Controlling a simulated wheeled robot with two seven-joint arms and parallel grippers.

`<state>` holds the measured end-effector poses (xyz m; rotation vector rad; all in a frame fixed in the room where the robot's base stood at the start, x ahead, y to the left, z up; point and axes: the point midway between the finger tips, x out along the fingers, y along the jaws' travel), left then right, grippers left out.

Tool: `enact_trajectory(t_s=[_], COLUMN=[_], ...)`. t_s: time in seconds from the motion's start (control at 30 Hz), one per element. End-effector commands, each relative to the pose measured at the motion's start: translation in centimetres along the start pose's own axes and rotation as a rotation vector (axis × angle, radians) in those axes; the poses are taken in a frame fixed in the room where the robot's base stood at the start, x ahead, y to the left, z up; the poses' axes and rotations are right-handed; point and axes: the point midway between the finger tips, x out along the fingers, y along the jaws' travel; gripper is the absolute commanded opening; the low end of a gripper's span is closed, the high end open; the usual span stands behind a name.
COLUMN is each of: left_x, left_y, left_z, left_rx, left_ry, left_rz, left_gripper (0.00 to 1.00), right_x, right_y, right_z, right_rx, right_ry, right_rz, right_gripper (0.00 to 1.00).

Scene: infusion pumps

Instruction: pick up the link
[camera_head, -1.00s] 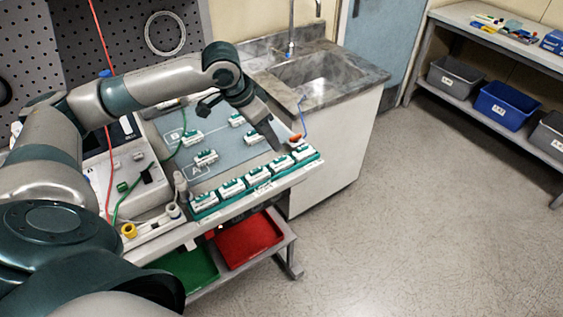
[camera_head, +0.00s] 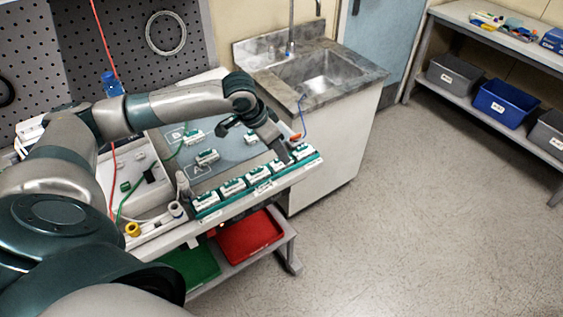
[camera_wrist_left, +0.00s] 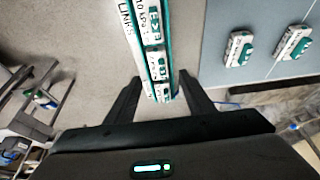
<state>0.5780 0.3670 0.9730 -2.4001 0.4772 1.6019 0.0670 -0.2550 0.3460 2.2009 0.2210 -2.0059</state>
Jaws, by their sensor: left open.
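Several white-and-green links sit in a row in a green rack along the table's front edge, including one at the near end (camera_head: 207,201) and one at the far end (camera_head: 303,152). In the left wrist view the rack's strip (camera_wrist_left: 127,18) reads "LINKS", and the end link (camera_wrist_left: 163,92) lies between my fingers. My left gripper (camera_head: 284,158) is open over the far end of the row; it also shows in the left wrist view (camera_wrist_left: 163,84), one finger on each side of the row. I cannot tell whether it touches a link. My right gripper is not in view.
More white-and-green pieces, such as one on the grey mat (camera_head: 207,157), stand behind the row. A sink counter (camera_head: 345,85) is beyond the table. Red (camera_head: 250,237) and green (camera_head: 190,265) trays are below. A red line and green cable run at the left.

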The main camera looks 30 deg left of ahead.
Motion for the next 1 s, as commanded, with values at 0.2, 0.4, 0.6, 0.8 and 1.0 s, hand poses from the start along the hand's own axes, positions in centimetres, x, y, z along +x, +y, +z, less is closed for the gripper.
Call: enact_trajectory(t_s=[0.2,0.4,0.6,0.8,1.0], left_x=[2.6,3.9,3.9,3.9,3.9], left_y=[0.2,0.2,0.2,0.2,0.2], left_z=[0.0,0.0,0.0,0.0,0.0], left_rx=[0.0,0.001,0.001,0.001,0.001], left_ry=[-0.003,0.0,-0.001,-0.001,-0.001], left_rz=[0.002,0.0,0.0,0.0,0.0], left_gripper=[0.48,0.48,0.48,0.48,0.08], right_x=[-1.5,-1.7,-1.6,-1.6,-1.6], right_y=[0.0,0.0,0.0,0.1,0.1], right_z=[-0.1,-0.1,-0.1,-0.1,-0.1], right_rx=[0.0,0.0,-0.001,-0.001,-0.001], right_ry=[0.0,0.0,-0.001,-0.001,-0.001], right_rz=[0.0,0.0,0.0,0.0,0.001], right_gripper=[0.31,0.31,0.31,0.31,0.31])
